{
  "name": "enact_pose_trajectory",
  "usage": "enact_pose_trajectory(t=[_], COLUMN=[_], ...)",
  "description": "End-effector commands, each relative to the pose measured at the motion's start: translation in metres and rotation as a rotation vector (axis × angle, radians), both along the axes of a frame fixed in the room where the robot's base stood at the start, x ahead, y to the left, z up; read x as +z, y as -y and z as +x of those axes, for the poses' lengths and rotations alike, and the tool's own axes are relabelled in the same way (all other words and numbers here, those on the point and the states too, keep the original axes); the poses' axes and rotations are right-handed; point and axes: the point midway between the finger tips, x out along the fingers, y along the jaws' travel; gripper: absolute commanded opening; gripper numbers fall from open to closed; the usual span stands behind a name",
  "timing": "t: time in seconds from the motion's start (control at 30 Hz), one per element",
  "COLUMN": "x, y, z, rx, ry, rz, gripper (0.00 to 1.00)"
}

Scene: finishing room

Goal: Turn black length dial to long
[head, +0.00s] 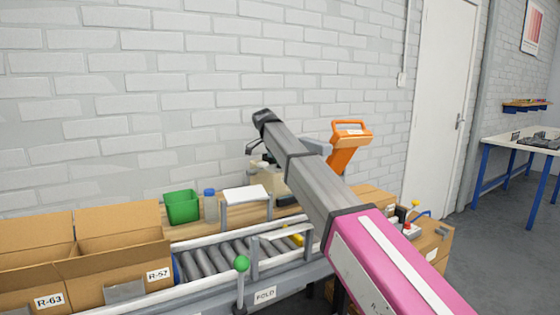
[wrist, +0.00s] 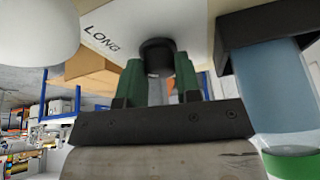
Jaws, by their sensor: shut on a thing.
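The black length dial (wrist: 158,54) is on a pale panel (wrist: 115,22) in the wrist view. The printed word LONG (wrist: 101,40) stands on that panel to the left of the dial. My gripper (wrist: 160,68) has two green fingers, one on each side of the dial, and is shut on it. The dial's pointer or mark is not visible, so its setting cannot be told. In the head view a beige machine (head: 270,178) stands behind my arm, which hides most of it; the dial and my fingertips cannot be made out there.
A roller conveyor (head: 210,262) runs along the bench, with a green-knobbed lever (head: 241,264) at its front. Cardboard boxes (head: 120,250), a green bin (head: 182,207) and an orange device (head: 347,145) stand around. In the wrist view a blue cylinder (wrist: 270,85) is close on the right.

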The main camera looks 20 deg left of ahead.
Motion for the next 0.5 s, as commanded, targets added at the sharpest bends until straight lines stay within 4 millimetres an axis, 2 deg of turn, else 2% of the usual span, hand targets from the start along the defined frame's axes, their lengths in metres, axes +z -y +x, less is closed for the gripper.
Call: enact_pose_trajectory(t=[0.4,0.43,0.47,0.5], x=[-0.0001,-0.0001,-0.0001,-0.0001], y=[-0.0011,-0.0011,-0.0011,-0.0010], z=[0.0002,0.0002,0.0002,0.0003], rx=[-0.005,-0.005,-0.005,-0.005], ry=[0.000,0.000,0.000,0.000], rz=[0.003,0.003,0.003,0.003], gripper=[0.07,0.41,0.51,0.56])
